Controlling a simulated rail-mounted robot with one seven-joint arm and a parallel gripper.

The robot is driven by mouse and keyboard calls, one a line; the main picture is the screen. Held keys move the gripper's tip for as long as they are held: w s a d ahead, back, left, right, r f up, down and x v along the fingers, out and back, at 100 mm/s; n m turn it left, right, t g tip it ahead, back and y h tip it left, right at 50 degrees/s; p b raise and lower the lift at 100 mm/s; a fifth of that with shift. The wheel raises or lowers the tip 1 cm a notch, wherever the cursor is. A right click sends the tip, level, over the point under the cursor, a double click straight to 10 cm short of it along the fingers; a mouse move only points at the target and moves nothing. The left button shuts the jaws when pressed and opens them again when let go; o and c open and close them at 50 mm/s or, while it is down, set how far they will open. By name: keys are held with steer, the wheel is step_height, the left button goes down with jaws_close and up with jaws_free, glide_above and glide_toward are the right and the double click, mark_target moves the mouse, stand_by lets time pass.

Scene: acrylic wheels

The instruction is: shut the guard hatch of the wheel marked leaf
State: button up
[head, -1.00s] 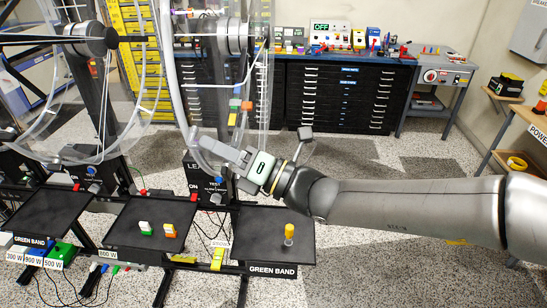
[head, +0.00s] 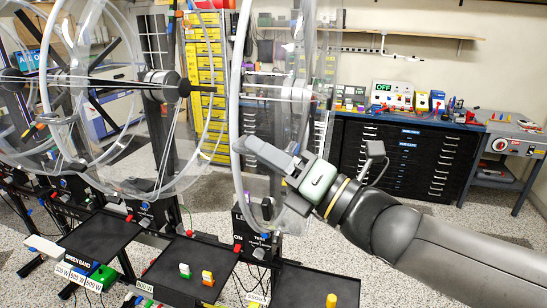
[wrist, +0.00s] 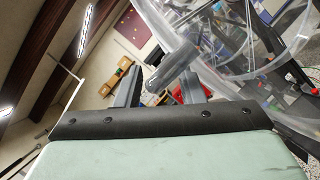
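The right-hand clear acrylic wheel (head: 240,95) stands upright, seen nearly edge-on in the head view. Its dark control box (head: 252,236) sits below, with the marking mostly hidden, so I cannot read leaf on it now. My gripper (head: 264,153) is beside this wheel's near lower rim, pointing left and up. In the wrist view my gripper (wrist: 160,85) has its two fingers apart. A grey rounded bar (wrist: 174,67), possibly a hatch handle, lies at or just beyond the fingertips; contact is unclear. The transparent guard hatch cannot be clearly told from the wheel.
More clear wheels stand at left, around a dark hub (head: 160,85). A dark drawer cabinet (head: 400,160) and a grey bench (head: 515,140) stand behind. Speckled floor is open at right.

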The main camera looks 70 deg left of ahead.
steer(key=b+v, duration=0.1)
steer(key=v, duration=1.6)
steer(key=shift+d, duration=0.2)
steer(key=shift+w, duration=0.2)
step_height(320, 180, down, 20)
steer(key=w+d+n+t+h+b, duration=0.1)
steer(key=d+n+t+h, duration=0.15)
steer(key=n+h, duration=0.3)
steer(key=w+d+f+n+t+h, duration=0.3)
steer(key=d+f+n+t+h, duration=0.15)
steer(key=d+f, duration=0.4)
steer(key=w+d+f+n+t+h+b, duration=0.1)
steer(key=d+n+h, duration=0.3)
steer(key=d, duration=1.1)
steer(key=w+d+f+n+t+h+b, duration=0.1)
steer(key=d+n+t+h, duration=0.3)
steer(key=d, duration=1.1)
steer(key=n, duration=0.2)
steer(key=shift+w+n, duration=0.2)
steer(key=shift+n, duration=0.2)
